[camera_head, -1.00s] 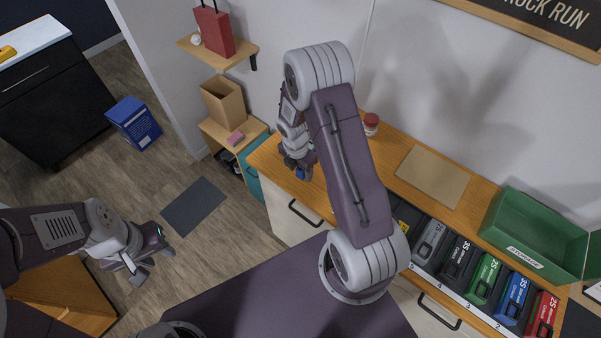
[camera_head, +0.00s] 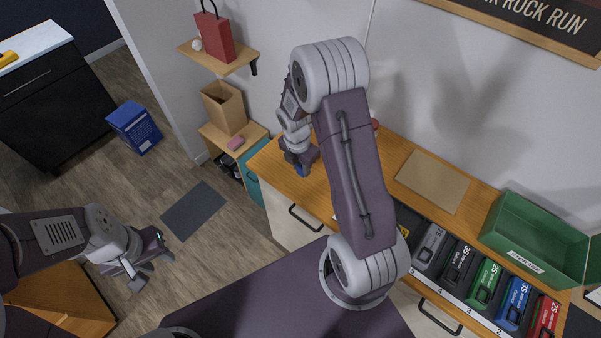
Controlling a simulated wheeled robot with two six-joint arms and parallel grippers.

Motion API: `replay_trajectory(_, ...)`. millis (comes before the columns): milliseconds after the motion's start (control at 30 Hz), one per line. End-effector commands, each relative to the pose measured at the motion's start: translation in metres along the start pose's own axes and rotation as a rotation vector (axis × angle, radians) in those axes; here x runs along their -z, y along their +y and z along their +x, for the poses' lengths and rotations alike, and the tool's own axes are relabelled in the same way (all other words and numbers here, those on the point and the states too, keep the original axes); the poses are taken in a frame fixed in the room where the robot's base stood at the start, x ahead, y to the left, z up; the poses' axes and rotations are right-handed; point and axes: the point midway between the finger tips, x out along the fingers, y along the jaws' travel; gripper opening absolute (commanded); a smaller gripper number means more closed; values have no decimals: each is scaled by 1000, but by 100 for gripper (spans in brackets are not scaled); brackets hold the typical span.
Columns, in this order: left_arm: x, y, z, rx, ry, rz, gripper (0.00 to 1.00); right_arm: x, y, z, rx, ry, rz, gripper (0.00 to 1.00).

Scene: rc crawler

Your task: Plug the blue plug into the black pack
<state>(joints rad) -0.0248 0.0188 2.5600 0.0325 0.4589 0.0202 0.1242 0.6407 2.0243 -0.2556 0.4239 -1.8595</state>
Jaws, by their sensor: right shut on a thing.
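My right gripper (camera_head: 301,168) points down over the left end of the wooden bench, beyond my raised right arm. It is shut on the blue plug (camera_head: 302,172); only a small blue patch shows between the fingers. A black pack (camera_head: 458,263) stands in the row of battery packs on the bench, between a grey pack and a green pack. A second dark pack (camera_head: 406,222) is partly hidden behind my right arm. The plug is well to the left of both. My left gripper (camera_head: 143,277) is empty over the floor at the left, its fingers apart.
Grey (camera_head: 430,246), green (camera_head: 484,284), blue (camera_head: 514,303) and red (camera_head: 543,318) packs share the row. A green storage bin (camera_head: 527,262) and a tan board (camera_head: 432,182) lie behind. A red-lidded jar (camera_head: 375,124) is mostly hidden by my arm.

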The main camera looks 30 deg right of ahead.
Motion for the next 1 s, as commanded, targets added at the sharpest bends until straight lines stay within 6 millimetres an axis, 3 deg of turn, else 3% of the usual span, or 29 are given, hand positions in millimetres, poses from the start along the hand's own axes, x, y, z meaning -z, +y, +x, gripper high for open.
replay_trajectory(300, 0, 0, 4, 0, 0, 0, 36, -42, -68, -38, 2, 0, 11, 0)
replay_trajectory(500, 0, 0, 4, 0, 0, 0, 36, -58, -94, -54, 4, 1, 5, 0)
replay_trajectory(1000, 0, 0, 5, 0, 0, 0, 36, -59, -98, -57, 4, 2, -7, 0)
